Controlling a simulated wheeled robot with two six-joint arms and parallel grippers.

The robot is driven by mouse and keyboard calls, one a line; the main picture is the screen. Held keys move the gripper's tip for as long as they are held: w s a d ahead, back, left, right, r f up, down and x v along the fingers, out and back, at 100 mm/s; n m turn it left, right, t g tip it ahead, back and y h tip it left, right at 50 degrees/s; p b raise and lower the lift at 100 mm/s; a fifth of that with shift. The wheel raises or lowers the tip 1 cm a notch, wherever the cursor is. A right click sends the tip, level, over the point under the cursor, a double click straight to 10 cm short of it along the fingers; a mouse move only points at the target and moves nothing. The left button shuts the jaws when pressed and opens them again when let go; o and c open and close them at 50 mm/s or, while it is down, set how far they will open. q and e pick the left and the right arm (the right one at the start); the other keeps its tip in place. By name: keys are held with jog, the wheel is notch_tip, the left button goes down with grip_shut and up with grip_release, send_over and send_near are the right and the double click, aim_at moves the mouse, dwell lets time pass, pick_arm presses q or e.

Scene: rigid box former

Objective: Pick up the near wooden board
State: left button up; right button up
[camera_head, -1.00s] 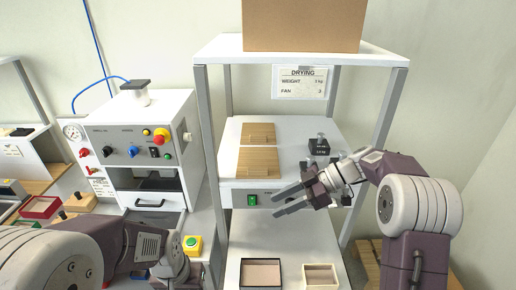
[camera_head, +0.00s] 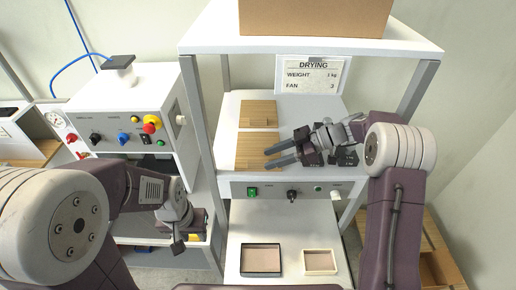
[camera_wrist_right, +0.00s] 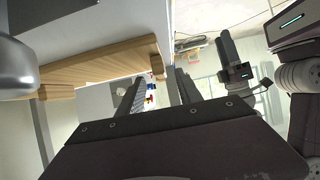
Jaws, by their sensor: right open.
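The near wooden board (camera_head: 250,142) lies flat on the white drying shelf (camera_head: 225,172), in front of the far wooden board (camera_head: 258,110). My right gripper (camera_head: 268,158) comes in from the right with its two fingers apart. In the head view its fingertips overlap the near board's front right part. Contact cannot be told. In the right wrist view a wooden board (camera_wrist_right: 100,65) shows large at the left, beside the open fingers (camera_wrist_right: 158,98). My left gripper (camera_head: 180,242) is low at the left, away from the boards; its jaws are not clear.
Dark weights (camera_head: 345,156) stand on the shelf just right of the boards, partly behind my right gripper. A shelf post (camera_head: 197,125) rises at the left. A cardboard box (camera_head: 315,15) sits on the top shelf. Two small trays (camera_head: 262,272) (camera_head: 320,274) lie below.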

aim_at(258, 161)
jog(key=a+p, duration=0.2)
jog(key=p, duration=0.1)
jog(key=shift+w+a+f, duration=0.15)
jog(key=shift+w+a, duration=0.15)
jog(key=shift+a, duration=0.1)
jog(key=shift+s+a+f, duration=0.4)
jog(key=shift+a+f, duration=0.25)
jog(key=shift+a, duration=0.2)
jog(key=shift+s+a, duration=0.1)
jog(key=shift+s, duration=0.05)
jog(key=shift+w+f, duration=0.2)
jog(key=shift+w, duration=0.15)
grip_shut()
jog(key=shift+s, duration=0.1)
jog(key=shift+r, duration=0.1)
